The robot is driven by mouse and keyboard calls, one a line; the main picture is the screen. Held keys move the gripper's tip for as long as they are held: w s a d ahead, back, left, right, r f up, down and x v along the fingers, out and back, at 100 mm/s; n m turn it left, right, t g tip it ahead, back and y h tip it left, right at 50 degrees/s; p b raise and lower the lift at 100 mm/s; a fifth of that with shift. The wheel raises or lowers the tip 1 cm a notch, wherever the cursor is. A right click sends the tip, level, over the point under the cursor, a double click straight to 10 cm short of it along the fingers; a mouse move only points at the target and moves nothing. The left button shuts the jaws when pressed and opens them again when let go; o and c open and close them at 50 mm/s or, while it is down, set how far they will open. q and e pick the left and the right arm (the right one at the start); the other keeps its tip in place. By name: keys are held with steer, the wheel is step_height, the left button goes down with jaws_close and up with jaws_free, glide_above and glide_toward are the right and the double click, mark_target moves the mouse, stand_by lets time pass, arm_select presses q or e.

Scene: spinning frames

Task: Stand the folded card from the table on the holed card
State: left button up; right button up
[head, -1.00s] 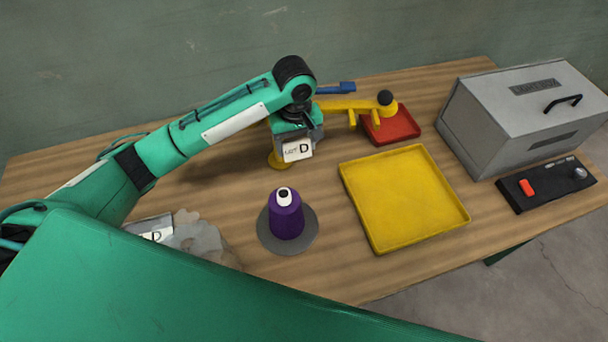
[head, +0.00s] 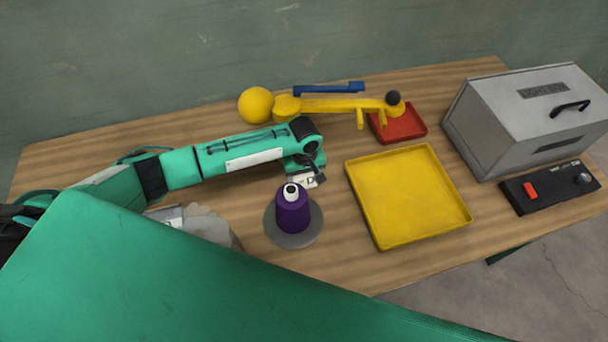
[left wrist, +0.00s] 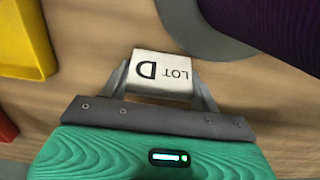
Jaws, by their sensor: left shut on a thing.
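My left gripper (head: 305,170) is shut on a white folded card (head: 310,181) marked "LOT D". It holds the card just behind the purple cone (head: 292,211), which hides part of it. In the left wrist view the card (left wrist: 162,70) sits between the two fingers, its lettering upside down. The cone has a white top and stands on a grey disc (head: 272,235). I cannot make out a holed card for certain. A pale card or plate (head: 165,214) lies at the front left, partly hidden, beside a lumpy grey piece (head: 206,225). My right gripper is not in view.
A yellow tray (head: 368,229) lies right of the cone. Behind are a yellow arm-shaped fixture (head: 335,105), yellow ball (head: 256,105), blue tool (head: 328,88) and red tray (head: 412,128). A grey box (head: 535,110) and black control panel (head: 550,187) stand right.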

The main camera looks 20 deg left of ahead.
arm_select(q)
steer(key=o, duration=0.5)
steer(key=shift+f, duration=0.15)
steer(key=o, duration=0.4)
